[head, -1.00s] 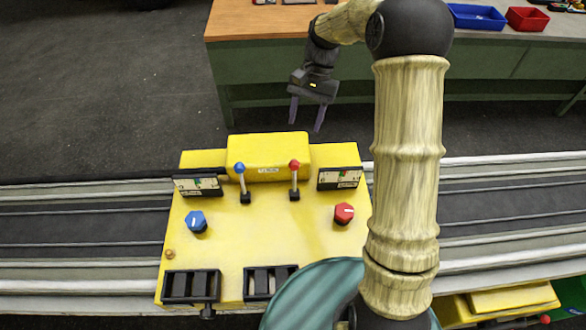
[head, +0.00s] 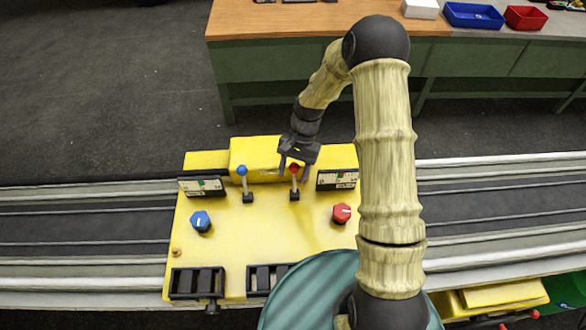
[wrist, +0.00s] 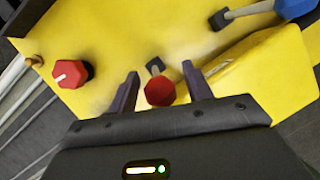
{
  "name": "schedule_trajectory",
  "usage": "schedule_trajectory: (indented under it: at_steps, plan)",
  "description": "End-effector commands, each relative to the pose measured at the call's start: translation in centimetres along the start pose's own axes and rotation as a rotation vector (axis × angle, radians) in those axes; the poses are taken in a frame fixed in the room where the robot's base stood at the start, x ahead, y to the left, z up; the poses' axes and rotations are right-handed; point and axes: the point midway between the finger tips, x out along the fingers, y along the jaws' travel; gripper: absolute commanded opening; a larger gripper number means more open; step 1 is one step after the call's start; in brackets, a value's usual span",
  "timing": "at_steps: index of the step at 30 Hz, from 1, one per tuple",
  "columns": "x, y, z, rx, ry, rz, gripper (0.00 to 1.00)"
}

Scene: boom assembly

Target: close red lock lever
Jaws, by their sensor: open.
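The red lock lever (head: 294,180) stands on the yellow control panel (head: 265,225), right of the blue lever (head: 243,180), with its red knob on top and its black base below. In the wrist view the red lever's knob (wrist: 160,91) sits between the two fingertips, with its black base (wrist: 154,67) just beyond. My gripper (head: 294,175) is open around the red knob from above, its purple fingers one on each side. The wrist view shows a gap between each finger of my gripper (wrist: 160,82) and the knob.
A red dial (head: 341,213) and a blue dial (head: 200,221) sit on the panel. Small display boards (head: 202,186) flank the levers. A raised yellow block (head: 255,153) stands behind them. A workbench (head: 300,22) with bins is farther back.

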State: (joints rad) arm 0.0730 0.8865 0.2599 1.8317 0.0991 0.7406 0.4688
Motion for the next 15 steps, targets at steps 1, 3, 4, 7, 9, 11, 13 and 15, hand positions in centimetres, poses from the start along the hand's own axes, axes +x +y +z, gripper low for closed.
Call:
schedule_trajectory:
  at_steps: [1,3,4,7,9,11,13,15]
  plan:
    - [0.23,0.01,0.09,0.0,-0.002,0.001,0.5]
    - [0.44,0.0,0.05,0.0,0.0,0.0,0.5]
    - [0.48,0.0,0.04,0.0,0.0,0.0,0.5]
    - [0.5,-0.01,0.01,0.0,0.0,0.0,0.5]
    - [0.49,-0.01,0.02,-0.001,0.0,0.0,0.5]
    - [0.48,-0.01,0.01,0.0,0.0,0.0,0.42]
    - [0.47,-0.01,0.02,0.0,0.0,0.0,0.28]
    - [0.46,-0.01,0.01,0.0,0.0,0.0,0.15]
